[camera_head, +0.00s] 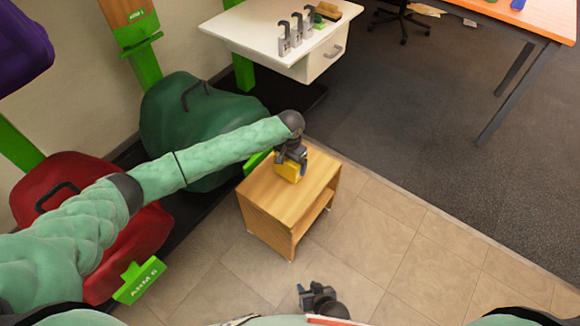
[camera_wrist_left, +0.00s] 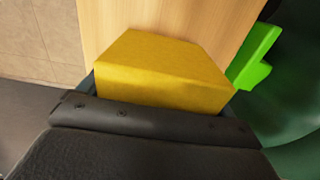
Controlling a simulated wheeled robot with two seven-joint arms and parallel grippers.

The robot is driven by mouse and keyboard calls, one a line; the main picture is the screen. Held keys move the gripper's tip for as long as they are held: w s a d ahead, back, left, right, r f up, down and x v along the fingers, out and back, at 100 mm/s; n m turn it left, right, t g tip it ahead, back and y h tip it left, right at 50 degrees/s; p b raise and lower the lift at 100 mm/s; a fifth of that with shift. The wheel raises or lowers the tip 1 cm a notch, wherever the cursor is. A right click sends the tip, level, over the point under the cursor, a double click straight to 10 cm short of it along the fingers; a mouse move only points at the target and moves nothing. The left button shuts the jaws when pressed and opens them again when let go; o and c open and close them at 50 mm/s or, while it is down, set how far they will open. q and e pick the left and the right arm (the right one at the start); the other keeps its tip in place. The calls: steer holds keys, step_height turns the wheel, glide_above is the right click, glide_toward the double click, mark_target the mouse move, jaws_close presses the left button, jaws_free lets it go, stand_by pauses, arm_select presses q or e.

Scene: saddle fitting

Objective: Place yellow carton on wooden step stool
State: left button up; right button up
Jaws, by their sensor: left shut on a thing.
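The yellow carton (camera_head: 288,171) is at the top of the wooden step stool (camera_head: 265,202), near the middle of its upper surface. My left gripper (camera_head: 290,160) is shut on the carton from above. The carton fills the middle of the left wrist view (camera_wrist_left: 165,72), with the stool's pale wood top (camera_wrist_left: 170,20) behind it. I cannot tell whether the carton's underside touches the stool. My right gripper (camera_head: 318,297) is low in the head view, away from the stool, with nothing visible in it; its jaw opening is unclear.
Green (camera_head: 205,125) and red (camera_head: 95,215) saddle-like shapes are on the left. A white cabinet (camera_head: 265,35) with grey hooks stands at the back. An orange-topped table (camera_head: 545,20) is at the upper right. Tiled floor (camera_head: 400,240) is clear right of the stool.

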arm_select(q)
steer(key=shift+f, duration=1.3)
steer(key=o, duration=0.9)
steer(key=shift+f, duration=0.15)
steer(key=shift+o, duration=0.2)
step_height(320, 180, up, 11)
steer(key=shift+r+p, duration=0.1)
steer(key=shift+p, duration=0.25)
steer(key=shift+r, duration=0.55)
